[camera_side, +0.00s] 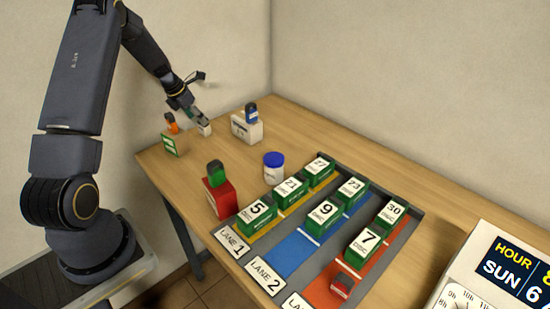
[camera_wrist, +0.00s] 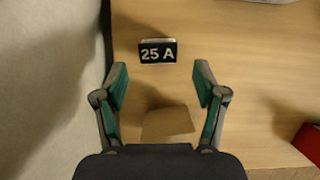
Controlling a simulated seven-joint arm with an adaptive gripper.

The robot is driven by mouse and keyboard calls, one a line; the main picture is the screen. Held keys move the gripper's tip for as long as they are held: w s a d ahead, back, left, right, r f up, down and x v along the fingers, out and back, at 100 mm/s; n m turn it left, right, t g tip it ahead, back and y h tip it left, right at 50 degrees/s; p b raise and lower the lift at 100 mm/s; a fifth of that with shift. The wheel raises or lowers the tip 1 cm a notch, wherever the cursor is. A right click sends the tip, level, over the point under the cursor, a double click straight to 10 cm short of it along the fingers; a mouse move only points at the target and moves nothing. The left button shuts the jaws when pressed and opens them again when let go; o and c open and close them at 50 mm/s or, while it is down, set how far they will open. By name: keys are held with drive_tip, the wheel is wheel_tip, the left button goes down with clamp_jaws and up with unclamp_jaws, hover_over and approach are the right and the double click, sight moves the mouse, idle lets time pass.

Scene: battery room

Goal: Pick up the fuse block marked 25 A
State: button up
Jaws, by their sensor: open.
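The fuse block marked 25 A (camera_wrist: 158,51) shows in the wrist view as a small black face with white characters and a pale upper edge. It lies on the wooden table, ahead of my gripper (camera_wrist: 160,80) and roughly centred between the open fingertips, apart from both. In the side view my gripper (camera_side: 202,119) is low over the table's far left part, near the wall. A small pale shape sits at its fingertips there; its marking cannot be read.
A brown patch (camera_wrist: 167,123) lies between the fingers, its nature unclear. An orange-topped block (camera_side: 172,138), a white block with a blue top (camera_side: 246,127), a red block with a green top (camera_side: 219,196) and a blue-lidded jar (camera_side: 273,167) stand around. Numbered green blocks fill a lane tray (camera_side: 416,222).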

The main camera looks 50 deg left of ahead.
sight(206, 131)
drive_tip(key=x, duration=0.5)
drive_tip(key=shift+w+a+f, duration=0.1)
drive_tip(key=shift+w+f, duration=0.15)
drive_tip(key=shift+f, duration=0.1)
drive_tip(key=shift+c, duration=0.2)
drive_tip(key=c, duration=1.3)
drive_tip(key=shift+o, duration=0.2)
